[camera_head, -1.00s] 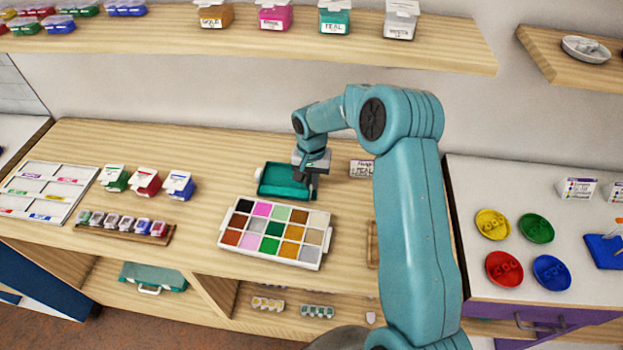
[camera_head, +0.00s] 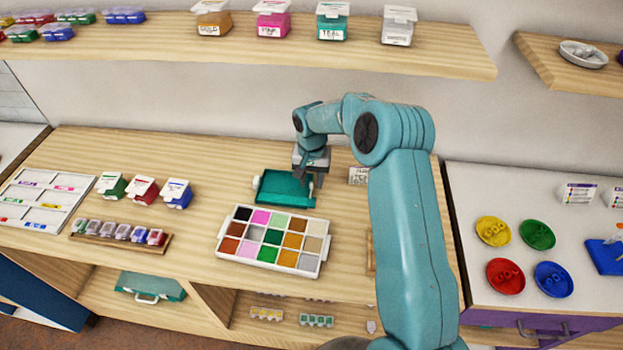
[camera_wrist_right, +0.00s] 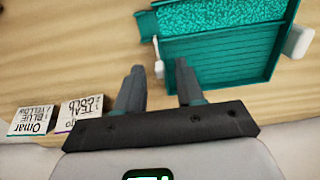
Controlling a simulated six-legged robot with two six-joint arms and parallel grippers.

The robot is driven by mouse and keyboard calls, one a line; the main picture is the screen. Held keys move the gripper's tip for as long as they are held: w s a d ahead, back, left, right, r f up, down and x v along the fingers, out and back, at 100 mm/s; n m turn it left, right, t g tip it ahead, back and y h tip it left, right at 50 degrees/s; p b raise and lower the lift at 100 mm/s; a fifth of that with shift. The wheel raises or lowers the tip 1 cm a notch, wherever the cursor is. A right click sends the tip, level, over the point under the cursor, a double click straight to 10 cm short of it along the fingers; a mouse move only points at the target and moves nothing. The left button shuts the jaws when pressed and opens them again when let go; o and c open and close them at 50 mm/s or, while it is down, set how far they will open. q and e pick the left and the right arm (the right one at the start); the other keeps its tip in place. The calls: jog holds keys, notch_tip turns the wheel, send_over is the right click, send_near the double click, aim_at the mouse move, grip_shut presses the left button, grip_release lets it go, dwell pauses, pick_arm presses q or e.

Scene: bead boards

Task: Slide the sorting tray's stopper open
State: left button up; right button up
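The teal sorting tray (camera_head: 284,190) lies on the wooden bench behind the color palette, and it also shows in the wrist view (camera_wrist_right: 225,45). Teal beads appear to cover part of its floor. A small white tab, apparently the stopper (camera_wrist_right: 158,69), is at its left edge in the wrist view. Another white tab (camera_wrist_right: 300,42) is at the opposite edge. My right gripper (camera_wrist_right: 159,74) is open with nothing held; in the head view (camera_head: 311,180) it is at the tray's back right. The small tab appears between and just beyond its fingertips; contact cannot be told. My left gripper is not in view.
A white multi-color palette (camera_head: 272,272) sits in front of the tray. Label cards (camera_wrist_right: 82,112) lie beside the gripper. Lidded bead boxes (camera_head: 143,190) stand to the left. A shelf (camera_head: 250,52) runs above at the back. Bare bench lies left of the tray.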

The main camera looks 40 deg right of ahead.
aim_at(312, 183)
notch_tip(312, 183, up, 7)
jog(key=shift+r+b, duration=0.2)
jog(key=shift+b, duration=0.55)
